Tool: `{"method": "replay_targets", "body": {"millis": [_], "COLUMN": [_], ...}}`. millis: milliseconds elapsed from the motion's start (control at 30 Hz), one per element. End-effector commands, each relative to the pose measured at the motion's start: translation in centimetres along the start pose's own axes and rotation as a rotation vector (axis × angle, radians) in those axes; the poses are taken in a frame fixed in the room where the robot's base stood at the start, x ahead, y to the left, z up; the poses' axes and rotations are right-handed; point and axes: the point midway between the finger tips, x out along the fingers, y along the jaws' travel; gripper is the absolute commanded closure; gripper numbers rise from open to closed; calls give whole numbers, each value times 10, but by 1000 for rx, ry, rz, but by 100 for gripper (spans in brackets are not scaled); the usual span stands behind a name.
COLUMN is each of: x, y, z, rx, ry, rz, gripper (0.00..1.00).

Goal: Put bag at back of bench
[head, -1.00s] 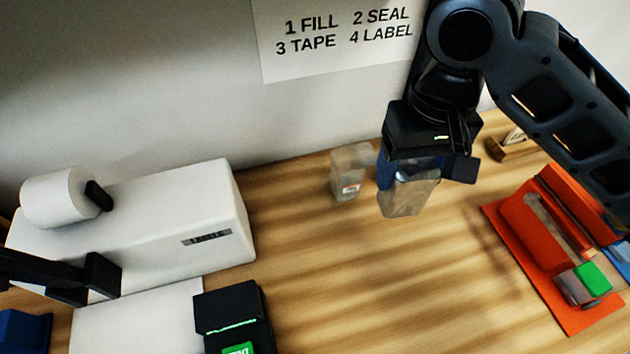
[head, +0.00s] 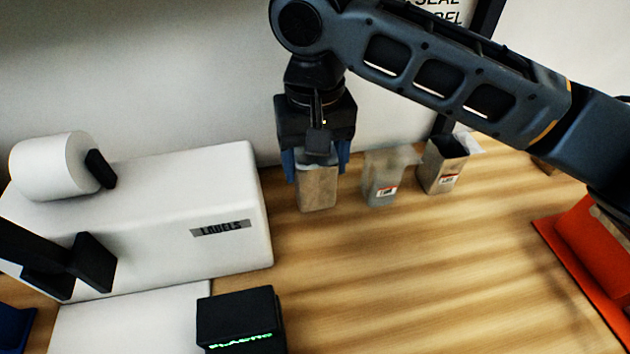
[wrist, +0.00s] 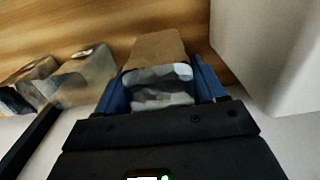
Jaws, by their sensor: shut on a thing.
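My gripper (head: 316,172) is shut on a bag (head: 317,192), a small pouch with a brownish, partly clear body. In the wrist view the bag (wrist: 158,50) sits between my blue fingers (wrist: 160,92). It hangs upright near the back of the wooden bench (head: 400,265), close to the wall, between the label machine and two other bags. I cannot tell whether its bottom touches the bench.
A clear bag with a label (head: 383,187) stands just right of the held bag, and a grey labelled bag (head: 441,172) stands beyond it. A white label machine (head: 150,225) is close on the left. A black box (head: 240,315) and red fixture (head: 590,255) are nearer the front. The middle bench is clear.

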Motion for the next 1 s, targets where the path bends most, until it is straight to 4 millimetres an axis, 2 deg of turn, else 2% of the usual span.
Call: {"method": "replay_targets", "body": {"millis": [300,767,800,1000], "x": [36,38,39,39], "y": [0,0,0,0], "z": [0,0,0,0], "rx": [-1,0,0,-1], "ry": [1,0,0,0], "rz": [2,0,0,0], "gripper": [74,74,30,10]}}
